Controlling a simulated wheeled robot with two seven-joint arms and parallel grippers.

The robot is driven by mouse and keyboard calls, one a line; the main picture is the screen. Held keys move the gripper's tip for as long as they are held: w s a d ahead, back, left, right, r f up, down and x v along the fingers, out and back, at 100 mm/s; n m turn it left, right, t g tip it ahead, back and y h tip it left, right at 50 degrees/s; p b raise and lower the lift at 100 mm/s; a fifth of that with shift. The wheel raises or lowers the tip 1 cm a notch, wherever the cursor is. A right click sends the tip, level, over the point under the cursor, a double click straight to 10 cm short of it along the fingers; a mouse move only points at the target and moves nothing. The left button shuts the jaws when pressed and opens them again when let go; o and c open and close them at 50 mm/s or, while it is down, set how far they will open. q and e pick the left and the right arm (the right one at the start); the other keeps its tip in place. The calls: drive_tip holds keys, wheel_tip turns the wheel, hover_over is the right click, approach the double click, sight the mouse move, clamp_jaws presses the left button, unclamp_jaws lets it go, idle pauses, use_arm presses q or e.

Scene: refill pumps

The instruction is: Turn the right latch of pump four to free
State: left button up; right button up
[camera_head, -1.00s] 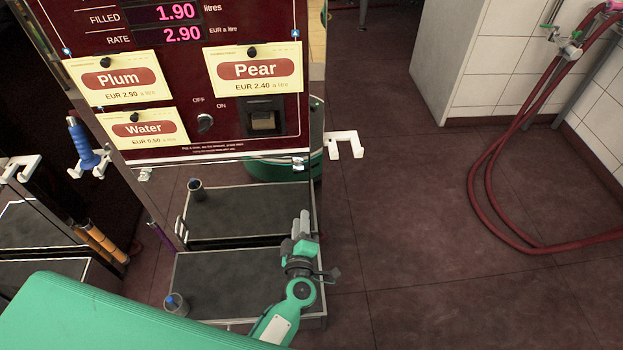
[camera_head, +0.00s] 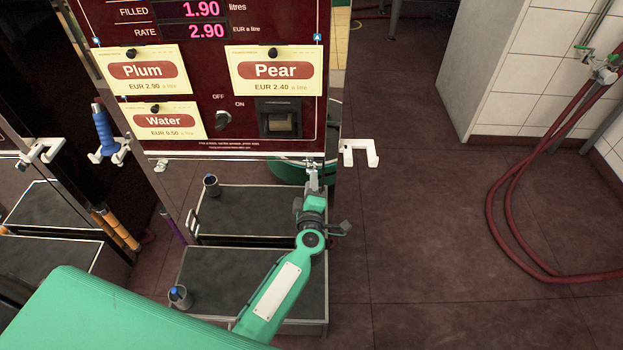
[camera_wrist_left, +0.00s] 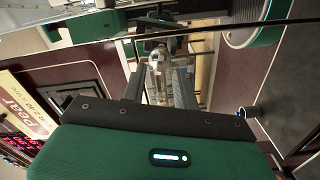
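The pump's dark red front panel (camera_head: 230,125) carries Plum, Pear and Water cards; no pump number is readable. The right latch (camera_head: 313,166), small and pale metallic, sits at the panel's lower right corner. My left gripper (camera_head: 313,184) is just below it, pointing up at it, and partly covers it. In the left wrist view the two fingers (camera_wrist_left: 160,92) are apart, with the shiny latch (camera_wrist_left: 157,60) showing between and beyond their tips. Contact cannot be told. The left latch (camera_head: 160,165) is at the panel's lower left corner. My right gripper is not in view.
A white hook bracket (camera_head: 360,152) sticks out right of the panel. Below are dark trays (camera_head: 245,213) with small grey cups (camera_head: 180,297). A blue-handled nozzle (camera_head: 103,130) hangs at left. A red hose (camera_head: 500,210) loops at right. The floor between is clear.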

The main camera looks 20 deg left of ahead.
use_arm(q)
drive_tip(key=shift+x, duration=1.25)
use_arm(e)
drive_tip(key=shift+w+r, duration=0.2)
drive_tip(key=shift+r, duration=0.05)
use_arm(q)
drive_tip(key=shift+c, duration=0.4)
clamp_jaws()
drive_tip(key=n, duration=0.3)
drive_tip(key=shift+n, duration=0.4)
drive_tip(key=shift+o, duration=0.4)
unclamp_jaws()
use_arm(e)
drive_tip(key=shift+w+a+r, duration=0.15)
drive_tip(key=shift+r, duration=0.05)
